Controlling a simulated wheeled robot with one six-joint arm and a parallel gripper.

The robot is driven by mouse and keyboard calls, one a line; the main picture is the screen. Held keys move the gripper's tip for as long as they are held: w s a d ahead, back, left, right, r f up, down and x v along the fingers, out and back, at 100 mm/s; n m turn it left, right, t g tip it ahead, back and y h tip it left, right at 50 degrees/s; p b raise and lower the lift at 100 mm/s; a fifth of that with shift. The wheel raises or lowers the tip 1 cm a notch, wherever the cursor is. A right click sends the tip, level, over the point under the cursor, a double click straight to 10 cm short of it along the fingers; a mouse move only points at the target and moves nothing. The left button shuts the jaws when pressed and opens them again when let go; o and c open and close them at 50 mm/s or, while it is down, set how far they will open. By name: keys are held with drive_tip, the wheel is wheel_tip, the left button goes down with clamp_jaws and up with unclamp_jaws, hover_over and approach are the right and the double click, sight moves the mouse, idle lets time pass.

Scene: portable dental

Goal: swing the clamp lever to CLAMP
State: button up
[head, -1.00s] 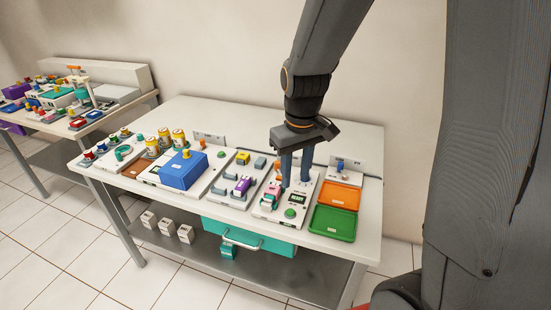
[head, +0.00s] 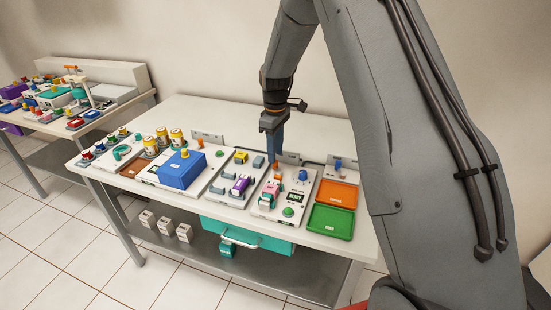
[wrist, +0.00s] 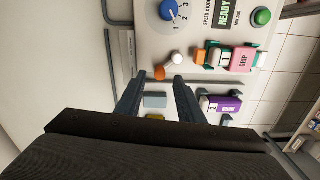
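The likely clamp lever has an orange knob (wrist: 159,73) and a round white part (wrist: 176,59) beside it in the wrist view. In the head view an orange upright piece (head: 277,167) shows just below my gripper (head: 275,158). I cannot read a CLAMP mark. In the wrist view my gripper (wrist: 158,78) is open, with its two fingers apart. The orange knob appears between the fingertips; whether either finger touches it cannot be told. The lever's base is partly hidden in the head view.
The same panel carries a blue dial (wrist: 169,10), a READY display (wrist: 224,13), a green button (wrist: 262,17) and a pink GRIP block (wrist: 242,59). A purple block (wrist: 222,104) lies close to the right finger. Orange (head: 337,186) and green trays (head: 331,232) stand to the right.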

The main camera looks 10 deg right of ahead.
sight(277, 168)
drive_tip(key=shift+f+p, duration=0.45)
drive_tip(key=shift+f, duration=1.5)
